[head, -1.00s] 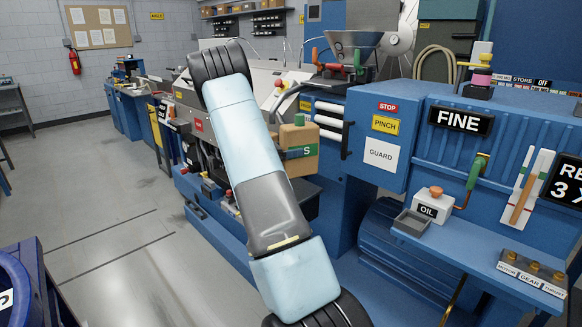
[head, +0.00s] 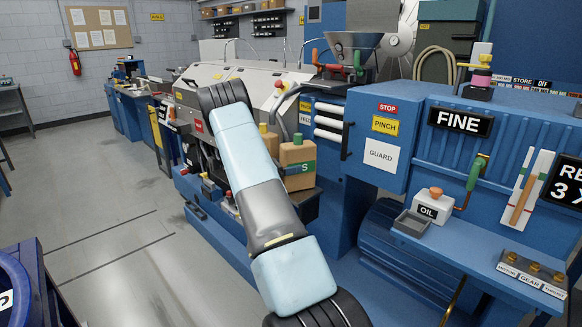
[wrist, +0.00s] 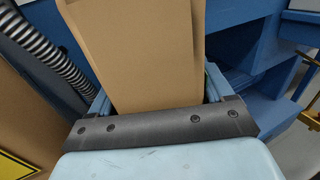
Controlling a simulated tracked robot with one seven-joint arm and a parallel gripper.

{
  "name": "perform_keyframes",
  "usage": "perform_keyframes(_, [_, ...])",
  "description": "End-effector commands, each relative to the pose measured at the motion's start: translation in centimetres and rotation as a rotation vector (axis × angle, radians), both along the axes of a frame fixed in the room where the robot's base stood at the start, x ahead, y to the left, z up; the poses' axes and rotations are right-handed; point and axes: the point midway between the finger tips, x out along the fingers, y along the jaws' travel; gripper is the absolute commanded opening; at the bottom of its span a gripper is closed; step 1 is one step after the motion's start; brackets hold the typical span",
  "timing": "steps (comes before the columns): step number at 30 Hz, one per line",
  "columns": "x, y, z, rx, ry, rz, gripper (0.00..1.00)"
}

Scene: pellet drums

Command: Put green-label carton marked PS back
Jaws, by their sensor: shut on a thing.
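The brown carton with a green label (head: 298,155) shows in the head view just right of my arm. The letter S is readable on its label; the rest is hidden behind the arm. In the wrist view my gripper (wrist: 156,92) is shut on this carton (wrist: 150,45), whose plain brown side fills the space between the fingers. In the head view the gripper itself is hidden behind my forearm. The carton looks upright, near a dark shelf or ledge on the blue machine; I cannot tell whether it touches it.
Another brown carton (head: 268,138) stands just behind and left. A carton with a yellow sign (wrist: 20,155) is close at left in the wrist view, beside a ribbed dark hose (wrist: 55,50). The blue guard cabinet (head: 377,135) is to the right. Open floor lies left.

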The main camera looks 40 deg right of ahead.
Motion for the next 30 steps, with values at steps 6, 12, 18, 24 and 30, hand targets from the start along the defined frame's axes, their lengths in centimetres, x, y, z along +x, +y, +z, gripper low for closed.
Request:
perform_keyframes(6, [0.0, 0.0, -0.1, 0.002, 0.002, 0.0, 0.94])
perform_keyframes(12, [0.0, 0.1, 0.0, 0.001, 0.001, 0.001, 1.0])
perform_keyframes(18, [0.3, 0.6, 0.0, 0.001, 0.001, 0.003, 1.0])
perform_keyframes(24, [1.2, 3.4, 0.0, 0.001, 0.001, 0.005, 1.0])
perform_keyframes(30, [2.4, 7.1, 0.0, 0.002, 0.002, 0.006, 1.0])
